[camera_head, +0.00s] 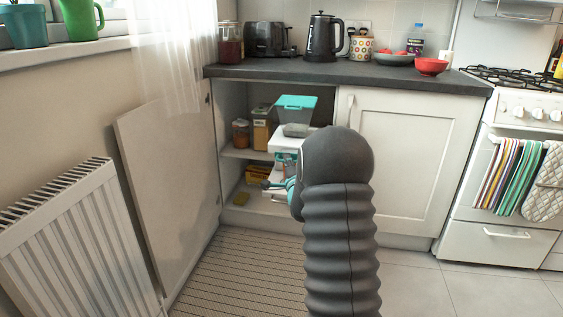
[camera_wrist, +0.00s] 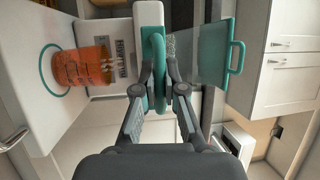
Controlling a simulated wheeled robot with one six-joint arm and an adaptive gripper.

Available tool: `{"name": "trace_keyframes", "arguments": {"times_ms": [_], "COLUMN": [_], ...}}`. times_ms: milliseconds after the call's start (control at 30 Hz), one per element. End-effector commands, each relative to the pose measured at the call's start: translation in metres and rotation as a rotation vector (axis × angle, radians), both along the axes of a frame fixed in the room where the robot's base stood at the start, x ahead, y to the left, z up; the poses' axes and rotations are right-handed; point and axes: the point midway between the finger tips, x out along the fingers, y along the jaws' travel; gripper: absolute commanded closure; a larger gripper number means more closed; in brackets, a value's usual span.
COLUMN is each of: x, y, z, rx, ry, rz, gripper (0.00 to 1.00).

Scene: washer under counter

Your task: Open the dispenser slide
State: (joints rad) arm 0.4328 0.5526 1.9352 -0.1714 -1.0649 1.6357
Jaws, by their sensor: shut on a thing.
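In the wrist view, a teal loop handle (camera_wrist: 160,50) sits on a white block (camera_wrist: 149,14), which looks like the dispenser slide's front. My gripper (camera_wrist: 159,68) has its two dark fingers closed on this handle, one on each side. In the head view, my gripper (camera_head: 272,185) is at the open cabinet, and my dark arm hides much of the white machine (camera_head: 284,140). How far the slide stands out is hard to tell.
A clear teal-edged bin (camera_wrist: 213,50) is close right of my gripper; it also shows in the head view (camera_head: 296,105). The cabinet door (camera_head: 165,190) stands open on the left. Jars and boxes (camera_head: 262,130) fill the shelf behind. A striped mat (camera_head: 235,265) covers the floor.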

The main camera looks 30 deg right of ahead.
Motion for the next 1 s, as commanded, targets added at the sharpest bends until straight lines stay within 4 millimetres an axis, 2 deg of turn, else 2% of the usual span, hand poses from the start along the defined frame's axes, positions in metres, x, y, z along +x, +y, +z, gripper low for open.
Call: {"name": "trace_keyframes", "arguments": {"times_ms": [33, 100, 167, 567, 667, 1000], "x": [0.001, 0.001, 0.001, -0.004, -0.016, -0.078], "y": [0.000, 0.000, 0.000, 0.002, 0.005, 0.024], "z": [0.005, 0.005, 0.005, 0.001, -0.001, -0.009], "rx": [-0.004, -0.004, -0.004, -0.001, -0.001, -0.002], "ry": [-0.008, -0.008, -0.008, -0.004, -0.002, -0.003], "rz": [0.001, 0.001, 0.001, 0.001, 0.001, 0.002], "gripper": [1.00, 0.78, 0.64, 0.64, 0.64, 0.64]}}
